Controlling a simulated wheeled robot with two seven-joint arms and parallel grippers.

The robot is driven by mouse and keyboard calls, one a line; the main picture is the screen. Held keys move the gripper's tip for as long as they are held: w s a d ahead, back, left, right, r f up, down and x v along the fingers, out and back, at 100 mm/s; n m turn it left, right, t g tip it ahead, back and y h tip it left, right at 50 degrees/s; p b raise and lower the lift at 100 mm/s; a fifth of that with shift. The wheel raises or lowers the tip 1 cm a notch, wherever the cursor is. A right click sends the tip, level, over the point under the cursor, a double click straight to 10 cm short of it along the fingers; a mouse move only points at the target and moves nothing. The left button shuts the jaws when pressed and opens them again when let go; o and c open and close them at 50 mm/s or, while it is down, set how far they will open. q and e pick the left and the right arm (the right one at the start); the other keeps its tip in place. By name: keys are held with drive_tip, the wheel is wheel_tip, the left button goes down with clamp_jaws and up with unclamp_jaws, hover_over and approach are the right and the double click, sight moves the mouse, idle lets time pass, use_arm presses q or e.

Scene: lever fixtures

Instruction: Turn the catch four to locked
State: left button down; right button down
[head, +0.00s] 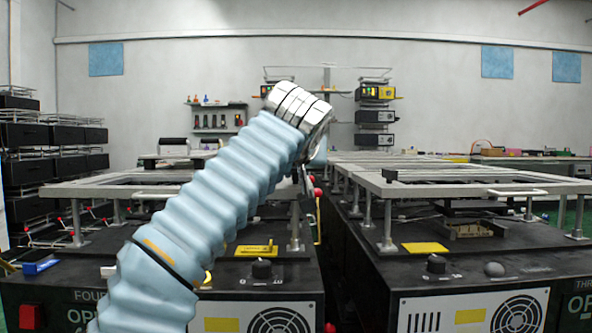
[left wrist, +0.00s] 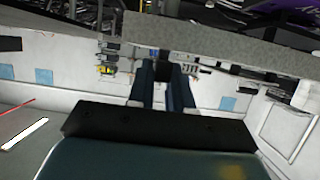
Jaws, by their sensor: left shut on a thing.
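The black fixture lettered FOUR (head: 60,292) stands on the left in the head view, with a raised grey frame (head: 75,190). My left arm in its pale blue sleeve crosses in front of it. My left gripper (head: 308,180) is small and partly hidden at the frame's right side. In the left wrist view my left gripper (left wrist: 163,80) has its two dark fingers close together, shut on a dark block, catch four (left wrist: 163,57), at the edge of a grey bar (left wrist: 215,48). The catch's lever angle cannot be told. My right gripper is not in view.
A similar black fixture with a grey frame (head: 460,190) stands on the right, with a dark gap between the two. Red-tipped levers (head: 75,218) and a black knob (head: 262,268) are on the left fixture. Dark shelves (head: 50,150) stand at far left.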

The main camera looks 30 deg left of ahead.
use_arm(q)
drive_tip(key=c, duration=1.1)
unclamp_jaws()
drive_tip(key=shift+s+d, duration=0.1)
drive_tip(key=v, duration=1.3)
drive_tip(key=shift+s+r, duration=0.2)
drive_tip(key=shift+s, duration=0.05)
